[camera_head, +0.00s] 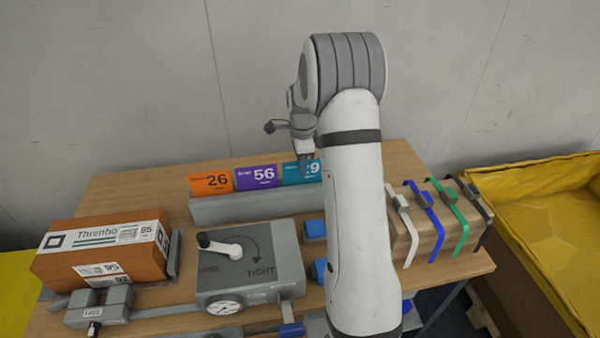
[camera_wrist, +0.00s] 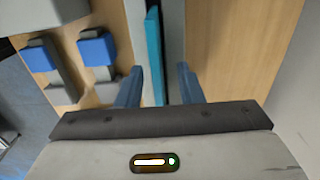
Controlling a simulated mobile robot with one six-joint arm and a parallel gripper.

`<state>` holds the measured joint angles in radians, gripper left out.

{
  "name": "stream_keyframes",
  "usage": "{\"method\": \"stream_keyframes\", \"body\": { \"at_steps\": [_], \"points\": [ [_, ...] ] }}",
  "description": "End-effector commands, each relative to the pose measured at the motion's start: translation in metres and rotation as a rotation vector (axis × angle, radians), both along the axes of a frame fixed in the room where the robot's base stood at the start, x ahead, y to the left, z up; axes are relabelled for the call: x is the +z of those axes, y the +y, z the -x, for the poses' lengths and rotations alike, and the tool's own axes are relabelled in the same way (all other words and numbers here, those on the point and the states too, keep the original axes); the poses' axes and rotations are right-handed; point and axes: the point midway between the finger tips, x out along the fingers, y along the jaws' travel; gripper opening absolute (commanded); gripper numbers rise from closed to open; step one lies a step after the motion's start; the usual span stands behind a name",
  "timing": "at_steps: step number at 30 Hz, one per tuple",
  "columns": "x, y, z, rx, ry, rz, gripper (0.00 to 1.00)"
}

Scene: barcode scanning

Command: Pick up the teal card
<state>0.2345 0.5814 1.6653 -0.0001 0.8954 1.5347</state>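The teal card (camera_head: 291,177) stands upright in a grey rack (camera_head: 240,208) at the back of the table, at the right end of a row of cards. My arm hides part of it. In the wrist view the teal card (camera_wrist: 153,52) shows edge-on as a narrow strip. My gripper (camera_head: 306,168) points down over the card in the head view. In the wrist view my gripper (camera_wrist: 159,85) is open, with one blue fingertip on each side of the card's line. No contact with the card shows; the exact height gap cannot be told.
An orange card (camera_head: 210,184) and a purple card (camera_head: 255,178) stand left of the teal one. A grey lever box (camera_head: 250,270), an orange carton (camera_head: 100,255) and a tan box (camera_head: 425,235) with coloured straps stand on the table. The wall is close behind.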

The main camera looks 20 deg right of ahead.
Motion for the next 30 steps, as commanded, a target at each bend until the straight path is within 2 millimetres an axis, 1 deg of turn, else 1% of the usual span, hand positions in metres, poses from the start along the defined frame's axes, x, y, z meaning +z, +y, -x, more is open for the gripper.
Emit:
{"method": "stream_keyframes", "body": {
  "at_steps": [1, 4, 11, 23, 24, 30],
  "points": [
    [-0.0053, -0.0002, 0.0007, 0.000, 0.003, -0.001, 0.34],
    [-0.0130, -0.0004, 0.0006, 0.000, 0.001, 0.000, 0.34],
    [-0.0149, -0.0007, 0.0006, 0.000, 0.000, 0.000, 0.34],
    [-0.0145, -0.0011, 0.0005, -0.001, -0.001, 0.000, 0.02],
    [-0.0145, -0.0012, 0.0006, -0.001, -0.001, 0.000, 0.00],
    [-0.0144, -0.0014, 0.0006, -0.001, -0.001, 0.000, 0.00]
  ]
}}
